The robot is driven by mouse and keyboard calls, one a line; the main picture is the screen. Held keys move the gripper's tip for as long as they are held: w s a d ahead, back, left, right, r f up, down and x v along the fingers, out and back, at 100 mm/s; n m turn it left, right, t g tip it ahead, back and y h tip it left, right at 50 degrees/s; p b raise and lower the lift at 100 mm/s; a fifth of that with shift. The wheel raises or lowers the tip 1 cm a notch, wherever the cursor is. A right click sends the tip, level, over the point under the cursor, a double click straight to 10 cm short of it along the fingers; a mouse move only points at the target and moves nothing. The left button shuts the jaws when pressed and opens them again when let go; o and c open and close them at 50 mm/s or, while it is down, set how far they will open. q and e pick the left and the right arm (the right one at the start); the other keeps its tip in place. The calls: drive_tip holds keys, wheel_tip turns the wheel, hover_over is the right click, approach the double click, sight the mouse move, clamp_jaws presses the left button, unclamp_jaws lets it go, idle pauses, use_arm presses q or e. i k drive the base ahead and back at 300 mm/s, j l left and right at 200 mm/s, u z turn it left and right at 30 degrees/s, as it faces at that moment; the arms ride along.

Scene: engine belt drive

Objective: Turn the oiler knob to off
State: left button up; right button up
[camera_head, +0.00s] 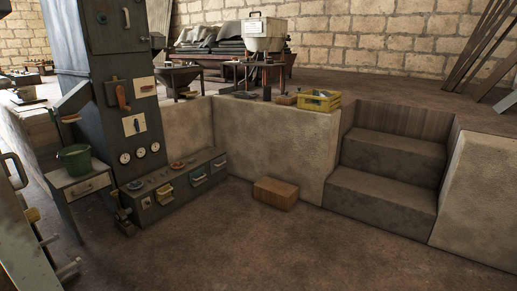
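I cannot make out for sure which part is the oiler knob. A tall blue-grey cabinet (92,95) at left carries a red-handled lever (121,96), a pale switch plate (134,124) and round white gauges (125,158). A low grey console (172,190) at its foot has several small knobs on top, including a bluish round one (136,185) and a reddish one (177,165). They are too small to read any setting. Neither of my grippers shows in the head view.
A green bucket (75,160) stands on a small side table (86,184). A wooden box (275,193) lies on the floor by the raised ledge. A yellow crate (319,101) and a white tank (264,33) are up on the platform. Steps (385,190) stand at right. The front floor is clear.

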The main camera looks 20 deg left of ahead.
sight(32, 215)
drive_tip(key=i+u, duration=0.15)
drive_tip(key=u, duration=0.25)
drive_tip(key=i+u, duration=0.15)
drive_tip(key=u, duration=0.25)
drive_tip(key=i+l+u, duration=0.1)
drive_tip(key=u, duration=0.3)
drive_tip(key=i+l+u, duration=0.15)
drive_tip(key=u, duration=0.25)
drive_tip(key=i+l+u, duration=0.1)
drive_tip(key=u, duration=0.3)
drive_tip(key=i+l+u, duration=0.2)
drive_tip(key=u, duration=0.2)
drive_tip(key=i+l+u, duration=0.15)
drive_tip(key=l+u, duration=0.3)
drive_tip(key=j, duration=0.05)
